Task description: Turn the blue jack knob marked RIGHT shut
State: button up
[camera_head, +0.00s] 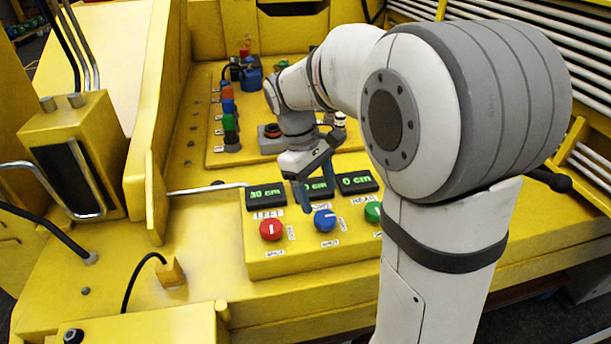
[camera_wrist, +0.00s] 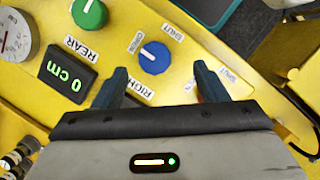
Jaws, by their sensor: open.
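The blue knob (camera_head: 325,220) is the middle of three knobs on the yellow panel. In the wrist view the blue knob (camera_wrist: 155,58) lies just beyond and between my fingertips, with the RIGHT label (camera_wrist: 134,90) beside it. Its white pointer line aims up-left toward a small label that seems to read OPENED; the SHUT label (camera_wrist: 173,32) is up-right of it. My gripper (camera_wrist: 159,70) is open, its fingers apart and empty. In the head view my gripper (camera_head: 304,196) hangs over the displays, just behind the knob, and partly hides the middle display (camera_head: 319,187).
A red knob (camera_head: 271,229) stands left of the blue one, under a display (camera_head: 266,192) reading 30 cm. A green knob (camera_head: 372,212), marked REAR, is on the right, partly behind my arm. Its display (camera_head: 356,182) reads 0 cm.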

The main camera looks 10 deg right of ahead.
aim_at(325, 216)
jog(key=shift+n+g+h, duration=0.3)
jog(key=shift+n, duration=0.3)
jog(key=f, duration=0.2)
jog(key=d+f, duration=0.1)
jog(key=f, duration=0.4)
jog(key=shift+d+p, duration=0.25)
jog(key=shift+p, duration=0.05)
jog(key=shift+c, duration=0.6)
